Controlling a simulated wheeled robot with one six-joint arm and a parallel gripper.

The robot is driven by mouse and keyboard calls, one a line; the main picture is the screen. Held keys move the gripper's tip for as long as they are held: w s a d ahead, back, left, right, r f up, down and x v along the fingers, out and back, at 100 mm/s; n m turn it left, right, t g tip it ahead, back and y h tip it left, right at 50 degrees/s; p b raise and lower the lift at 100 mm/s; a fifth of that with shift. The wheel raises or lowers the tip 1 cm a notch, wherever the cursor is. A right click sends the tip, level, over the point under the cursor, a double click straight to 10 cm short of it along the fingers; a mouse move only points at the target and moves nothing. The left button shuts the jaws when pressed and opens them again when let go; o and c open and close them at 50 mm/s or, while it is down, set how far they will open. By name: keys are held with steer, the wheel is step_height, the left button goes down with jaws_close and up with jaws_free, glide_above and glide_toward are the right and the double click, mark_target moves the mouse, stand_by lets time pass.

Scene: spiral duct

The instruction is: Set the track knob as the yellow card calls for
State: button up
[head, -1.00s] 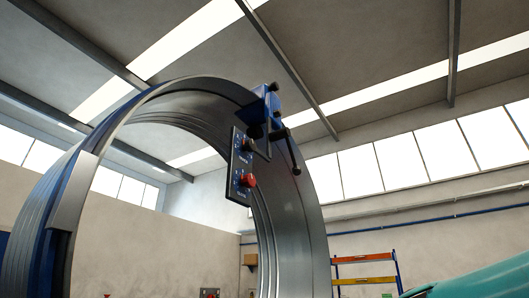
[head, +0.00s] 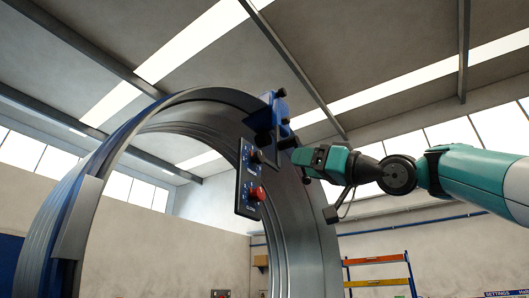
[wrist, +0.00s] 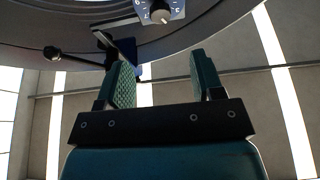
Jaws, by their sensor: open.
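A dark control panel (head: 249,182) hangs on the inner right side of the big metal ring. It carries a dark knob (head: 256,157) above a red knob or button (head: 257,194). Its lettering is too small to read. In the wrist view my gripper (wrist: 158,60) is open and empty, fingers towards the dial. No yellow card is recognisable.
The metal duct ring (head: 300,235) arches around the panel. A blue bracket (head: 272,108) with a dark handle sits above it, close to my gripper. An orange-shelved rack (head: 376,258) stands behind at lower right. A dark sign (head: 498,294) is cut off at the bottom edge.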

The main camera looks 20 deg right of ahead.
mark_target(262, 158)
steer(key=p+x, duration=0.5)
steer(key=x, duration=0.6)
steer(key=shift+r+p, duration=0.15)
steer(key=shift+p, duration=0.25)
steer(key=shift+w+a+r+p, duration=0.1)
steer(key=shift+w+a+p, duration=0.25)
steer(key=shift+w, duration=0.2)
steer(key=shift+c, duration=0.2)
steer(key=c, duration=0.9)
